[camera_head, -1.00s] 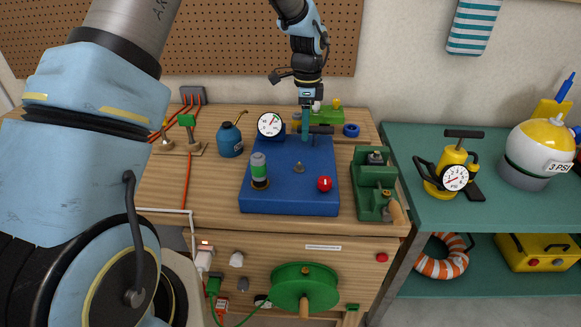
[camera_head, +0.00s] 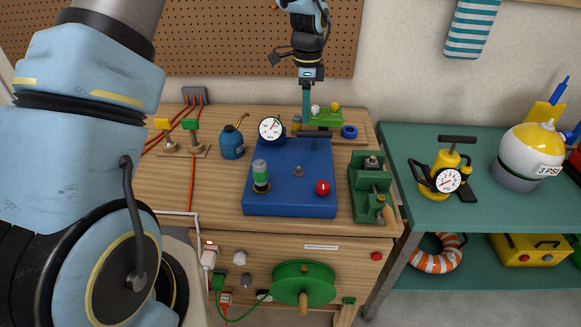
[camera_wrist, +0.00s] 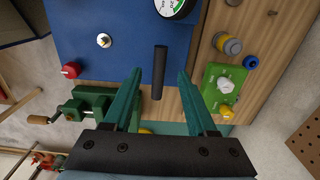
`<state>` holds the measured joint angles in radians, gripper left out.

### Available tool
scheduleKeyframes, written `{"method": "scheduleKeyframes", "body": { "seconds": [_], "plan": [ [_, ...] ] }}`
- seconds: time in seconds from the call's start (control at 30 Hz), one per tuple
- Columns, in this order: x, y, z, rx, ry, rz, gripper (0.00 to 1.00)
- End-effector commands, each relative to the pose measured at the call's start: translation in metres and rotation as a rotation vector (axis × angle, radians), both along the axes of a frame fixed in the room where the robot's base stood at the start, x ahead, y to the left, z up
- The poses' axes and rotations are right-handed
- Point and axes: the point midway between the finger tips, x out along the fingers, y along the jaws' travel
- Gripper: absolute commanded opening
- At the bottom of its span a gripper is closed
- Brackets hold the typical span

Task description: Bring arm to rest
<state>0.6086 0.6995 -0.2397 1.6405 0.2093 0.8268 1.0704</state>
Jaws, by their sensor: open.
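My gripper (camera_head: 306,98) hangs above the back of the wooden workbench, pointing down, behind the blue machine base (camera_head: 290,190). In the wrist view my gripper (camera_wrist: 160,80) is open, with its two teal fingers apart and nothing held between them. A black bar handle (camera_wrist: 159,72) shows beyond and between the fingers, apart from them; it also shows in the head view (camera_head: 314,133). A white gauge (camera_head: 270,128) stands at the back left of the blue base. A red knob (camera_head: 322,187) and a green-and-grey cylinder (camera_head: 260,172) are on its front.
A green block with knobs (camera_head: 326,117) is close behind the gripper's right side. A green vise-like device (camera_head: 372,185) stands on the bench's right. A blue bottle (camera_head: 231,142) and two levers are left. A teal shelf (camera_head: 400,200) holds a yellow pump (camera_head: 440,172) and a round tank (camera_head: 530,155).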

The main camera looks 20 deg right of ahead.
Motion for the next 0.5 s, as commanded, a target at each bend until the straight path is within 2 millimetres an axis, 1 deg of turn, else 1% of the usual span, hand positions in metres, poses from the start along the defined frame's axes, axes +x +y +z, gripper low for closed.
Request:
{"method": "scheduleKeyframes", "body": {
  "seconds": [0.27, 0.33, 0.37, 0.43, 0.47, 0.5],
  "plan": [
    [0.000, 0.000, -0.001, 0.000, 0.000, 0.002, 0.57],
    [0.002, 0.007, 0.000, 0.000, -0.002, 0.025, 0.57],
    [0.003, 0.012, 0.001, 0.000, -0.004, 0.047, 0.57],
    [0.007, 0.036, 0.004, -0.002, -0.011, 0.142, 0.57],
    [0.009, 0.050, 0.006, -0.004, -0.015, 0.201, 0.57],
    [0.011, 0.072, 0.009, -0.007, -0.022, 0.295, 0.57]
  ]
}}
